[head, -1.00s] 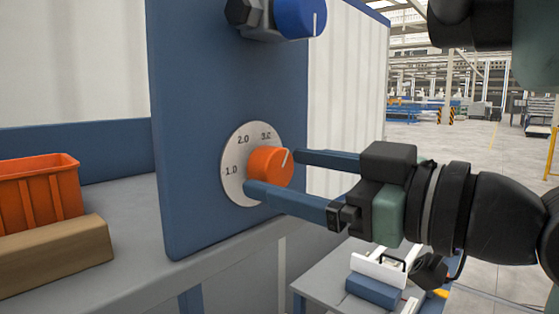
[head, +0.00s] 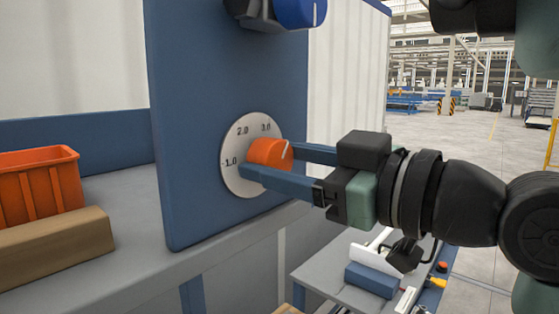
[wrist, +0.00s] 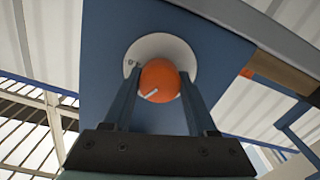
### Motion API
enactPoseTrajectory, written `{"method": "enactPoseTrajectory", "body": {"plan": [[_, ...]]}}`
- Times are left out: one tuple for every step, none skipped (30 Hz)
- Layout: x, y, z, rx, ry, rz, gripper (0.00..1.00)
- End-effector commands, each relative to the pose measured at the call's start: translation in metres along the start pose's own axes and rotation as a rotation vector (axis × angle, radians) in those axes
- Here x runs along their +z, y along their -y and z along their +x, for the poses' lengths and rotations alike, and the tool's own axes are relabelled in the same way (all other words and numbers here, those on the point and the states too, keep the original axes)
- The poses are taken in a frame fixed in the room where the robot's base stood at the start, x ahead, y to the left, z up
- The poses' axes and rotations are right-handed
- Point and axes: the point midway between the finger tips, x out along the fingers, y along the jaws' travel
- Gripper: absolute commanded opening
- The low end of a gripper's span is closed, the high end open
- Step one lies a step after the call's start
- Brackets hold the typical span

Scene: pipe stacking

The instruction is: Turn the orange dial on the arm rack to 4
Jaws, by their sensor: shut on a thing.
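The orange dial (head: 270,153) sits on a round white scale plate (head: 233,181) fixed to the blue panel (head: 200,100). The marks 1.0, 2.0 and 3.0 are readable; the rest of the scale is hidden behind the dial and gripper. The dial's white pointer line points up and slightly right, just past the 3.0 side. My gripper (head: 270,162) is shut on the dial, one finger on each side. In the wrist view the dial (wrist: 158,78) is between the fingers of my gripper (wrist: 158,92), with its white line toward the lower part.
A blue knob (head: 300,12) and a black part (head: 250,12) are above on the panel. An orange crate (head: 40,190) and a brown block (head: 55,246) are on the grey table at left. A lower table (head: 325,272) with a blue block (head: 372,280) stands below my arm.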

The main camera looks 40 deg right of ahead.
Motion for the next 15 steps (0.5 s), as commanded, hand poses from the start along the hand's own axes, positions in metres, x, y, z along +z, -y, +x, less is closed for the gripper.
{"method": "enactPoseTrajectory", "body": {"plan": [[0.0001, 0.0004, 0.0001, -0.001, 0.000, 0.001, 0.02], [0.0001, 0.0004, 0.0001, -0.001, 0.000, 0.001, 0.02], [0.0001, 0.0004, 0.0001, -0.001, 0.000, 0.004, 0.02], [0.0001, 0.0004, 0.0001, -0.001, 0.000, 0.007, 0.02], [0.0001, 0.0005, 0.0002, -0.002, 0.000, 0.011, 0.02], [0.0002, 0.0006, 0.0003, -0.002, 0.000, 0.018, 0.02], [0.0002, 0.0007, 0.0004, -0.002, 0.000, 0.025, 0.02], [0.0003, 0.0009, 0.0005, -0.003, 0.000, 0.033, 0.02], [0.0003, 0.0011, 0.0007, -0.004, 0.001, 0.048, 0.02], [0.0003, 0.0011, 0.0006, -0.004, 0.000, 0.061, 0.02], [0.0002, 0.0011, 0.0005, -0.004, 0.000, 0.075, 0.02], [0.0002, 0.0012, 0.0007, -0.004, 0.000, 0.097, 0.02], [0.0000, 0.0014, 0.0009, -0.005, -0.001, 0.114, 0.02], [0.0000, 0.0013, 0.0008, -0.005, 0.000, 0.135, 0.02], [0.0001, 0.0013, 0.0009, -0.004, 0.000, 0.163, 0.02]]}}
